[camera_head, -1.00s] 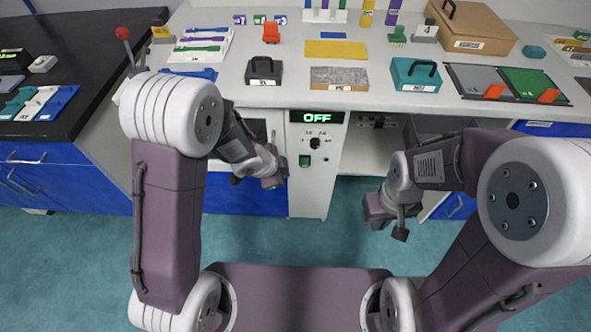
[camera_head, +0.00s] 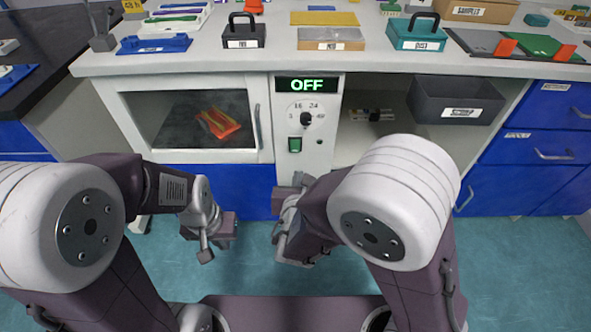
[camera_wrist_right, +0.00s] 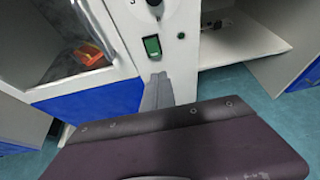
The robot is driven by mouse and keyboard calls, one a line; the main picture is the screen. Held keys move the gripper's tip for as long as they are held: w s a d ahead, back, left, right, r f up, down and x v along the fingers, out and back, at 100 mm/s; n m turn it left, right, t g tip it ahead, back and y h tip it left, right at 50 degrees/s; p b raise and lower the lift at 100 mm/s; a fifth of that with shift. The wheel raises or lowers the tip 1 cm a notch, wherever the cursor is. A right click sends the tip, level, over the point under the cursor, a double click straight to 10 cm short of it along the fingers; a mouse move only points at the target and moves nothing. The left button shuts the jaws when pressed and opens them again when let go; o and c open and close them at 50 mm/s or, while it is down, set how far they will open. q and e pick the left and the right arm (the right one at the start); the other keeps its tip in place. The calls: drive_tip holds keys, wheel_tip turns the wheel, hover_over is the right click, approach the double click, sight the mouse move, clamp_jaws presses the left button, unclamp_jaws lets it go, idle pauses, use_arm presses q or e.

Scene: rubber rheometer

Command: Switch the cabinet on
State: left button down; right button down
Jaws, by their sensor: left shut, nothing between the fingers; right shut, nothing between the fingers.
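The cabinet (camera_head: 262,168) stands under the bench, with a narrow white control panel beside its window door. The panel's display (camera_head: 306,85) reads OFF in green. Below it are a round dark knob (camera_head: 306,119) in a numbered dial and a green rocker switch (camera_head: 295,145). My right gripper (camera_head: 296,181) is shut and empty, just below the switch in the head view. In the right wrist view its fingers (camera_wrist_right: 158,77) point up at the green switch (camera_wrist_right: 152,46); contact is not visible. My left gripper (camera_head: 205,254) is shut and empty, low and left of the panel.
An orange-red item (camera_head: 219,122) lies behind the cabinet's window, whose door has a vertical handle (camera_head: 257,126). A dark grey bin (camera_head: 455,99) sits in the open bay at right. Blue drawers (camera_head: 545,135) stand further right. Cases and trays crowd the bench top above.

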drive_tip(key=shift+s+a+f, duration=0.2)
drive_tip(key=shift+s+a, duration=0.05)
drive_tip(key=shift+a, duration=0.2)
drive_tip(key=b, duration=0.4)
approach(295, 152)
wheel_tip(295, 152, down, 2)
drive_tip(key=w, duration=0.2)
drive_tip(key=x, duration=0.2)
drive_tip(key=b+x, duration=0.1)
drive_tip(key=shift+w+d+r, duration=0.1)
drive_tip(key=shift+w+r, duration=0.15)
drive_tip(key=shift+w, duration=0.35)
